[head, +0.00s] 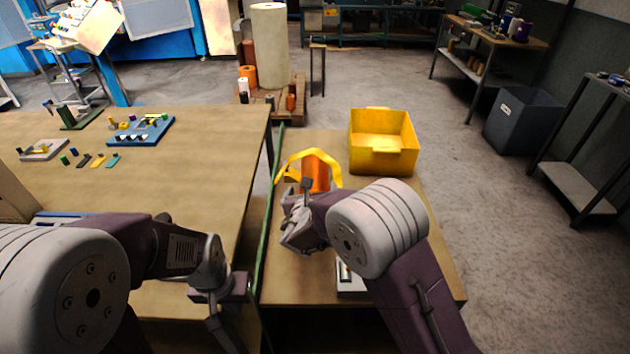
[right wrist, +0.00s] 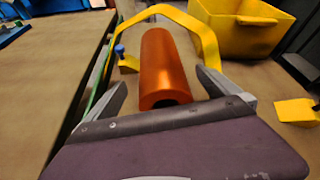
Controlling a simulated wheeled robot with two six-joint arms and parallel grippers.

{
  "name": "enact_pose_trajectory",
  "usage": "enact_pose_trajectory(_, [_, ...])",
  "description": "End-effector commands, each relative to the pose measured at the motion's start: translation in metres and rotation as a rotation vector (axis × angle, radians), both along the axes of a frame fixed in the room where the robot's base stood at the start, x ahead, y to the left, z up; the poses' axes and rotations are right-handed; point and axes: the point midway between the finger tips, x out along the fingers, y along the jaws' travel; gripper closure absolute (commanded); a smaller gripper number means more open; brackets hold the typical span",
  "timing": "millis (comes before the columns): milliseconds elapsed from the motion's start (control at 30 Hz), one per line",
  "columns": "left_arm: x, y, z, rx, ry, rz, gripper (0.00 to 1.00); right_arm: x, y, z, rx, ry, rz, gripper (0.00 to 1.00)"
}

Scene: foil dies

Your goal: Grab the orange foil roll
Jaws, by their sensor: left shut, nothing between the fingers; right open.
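The orange foil roll (head: 316,172) lies on the small table on the right in the head view, partly hidden by my right gripper. It also shows in the right wrist view (right wrist: 166,65), its hollow end facing me. My right gripper (head: 299,190) is open, its two fingers on either side of the roll's near end in the right wrist view (right wrist: 165,90); I cannot tell whether they touch it. A yellow arch-shaped frame (head: 291,158) stands around the roll. My left gripper (head: 226,335) is shut and empty, low near the left table's front edge and partly cut off.
A yellow bin (head: 382,165) stands behind the roll on the same table (head: 440,262). A green strip (head: 268,215) runs along that table's left edge. The left table (head: 200,180) holds a blue tray (head: 140,131) and several small parts. A small grey block (head: 350,283) sits near the front.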

Motion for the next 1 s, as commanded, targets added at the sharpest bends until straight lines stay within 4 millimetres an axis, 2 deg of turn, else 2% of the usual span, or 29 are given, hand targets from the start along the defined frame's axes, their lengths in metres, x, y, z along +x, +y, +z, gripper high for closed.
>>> enact_pose_trajectory(100, [0.000,0.000,0.003,0.000,0.000,0.000,1.00,0.015,-0.002,-0.006,-0.001,0.001,-0.002,0.00])
enact_pose_trajectory(267, [0.000,0.000,0.003,0.000,0.000,0.000,1.00,0.020,-0.002,-0.009,0.000,0.001,-0.001,0.00])
enact_pose_trajectory(533, [0.000,0.000,0.010,0.000,0.000,0.000,1.00,0.059,-0.006,-0.028,0.000,0.000,-0.003,0.00])
enact_pose_trajectory(800, [0.000,0.000,0.009,0.000,0.000,0.000,1.00,0.065,-0.006,-0.031,0.000,0.000,-0.001,0.00])
enact_pose_trajectory(867, [0.000,0.000,0.009,0.000,0.000,0.000,1.00,0.065,-0.006,-0.030,0.000,0.000,-0.001,0.14])
enact_pose_trajectory(1000, [0.000,0.000,0.009,0.000,0.000,0.000,1.00,0.065,-0.006,-0.030,0.001,0.000,-0.001,0.53])
